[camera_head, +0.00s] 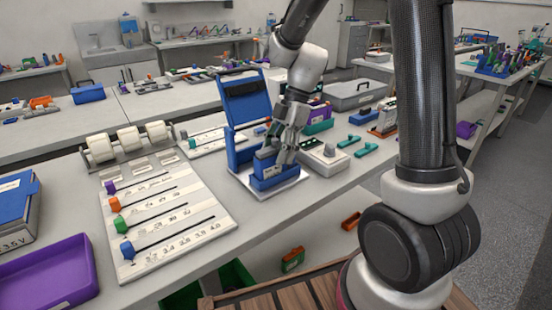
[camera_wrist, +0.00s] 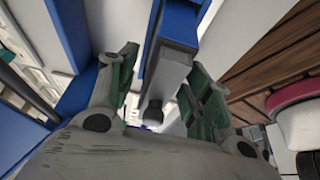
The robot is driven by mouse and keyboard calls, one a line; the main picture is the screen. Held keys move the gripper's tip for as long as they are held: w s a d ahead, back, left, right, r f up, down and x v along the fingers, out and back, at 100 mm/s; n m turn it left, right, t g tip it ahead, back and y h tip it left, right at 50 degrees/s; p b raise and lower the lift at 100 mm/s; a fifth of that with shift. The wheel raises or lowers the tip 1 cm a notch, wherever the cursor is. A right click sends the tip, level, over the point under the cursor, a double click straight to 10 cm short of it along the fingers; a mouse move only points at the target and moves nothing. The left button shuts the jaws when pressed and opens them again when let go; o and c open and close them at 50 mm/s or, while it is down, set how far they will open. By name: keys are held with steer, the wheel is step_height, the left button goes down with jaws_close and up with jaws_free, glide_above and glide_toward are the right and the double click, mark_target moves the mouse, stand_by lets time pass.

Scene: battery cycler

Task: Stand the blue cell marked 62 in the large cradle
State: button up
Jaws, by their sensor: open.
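My gripper (camera_head: 283,150) is open, low over a blue cradle (camera_head: 270,181) on a white base plate. In the wrist view, the green finger pads of my gripper (camera_wrist: 162,92) stand apart on either side of a grey block (camera_wrist: 167,77) with a dark round tip. Blue shows beyond this block; it may be the top of the blue cell, but no number 62 is readable. In the head view, a grey-blue piece (camera_head: 264,154) shows at the cradle beside my fingers. My gripper hides part of it, so how it is seated cannot be told.
A tall blue frame (camera_head: 246,106) stands right behind the cradle. A slider board (camera_head: 165,213) and a purple tray (camera_head: 52,274) are on the left. The bench's front edge is near.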

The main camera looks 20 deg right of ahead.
steer(key=v, duration=0.8)
steer(key=shift+d+r, duration=0.1)
steer(key=shift+r, duration=0.15)
steer(key=shift+d+r, duration=0.2)
steer(key=shift+r, duration=0.35)
steer(key=s+d+r+m+t+h, duration=0.2)
steer(key=s+d+m, duration=0.3)
steer(key=s+m, duration=0.5)
steer(key=s+d+r+m+t+h, duration=0.2)
steer(key=s+d+m, duration=0.3)
steer(key=s+m, duration=0.5)
steer(key=shift+d+r+m+t, duration=0.25)
steer(key=shift+r+m+t, duration=0.2)
steer(key=shift+m+t, duration=0.4)
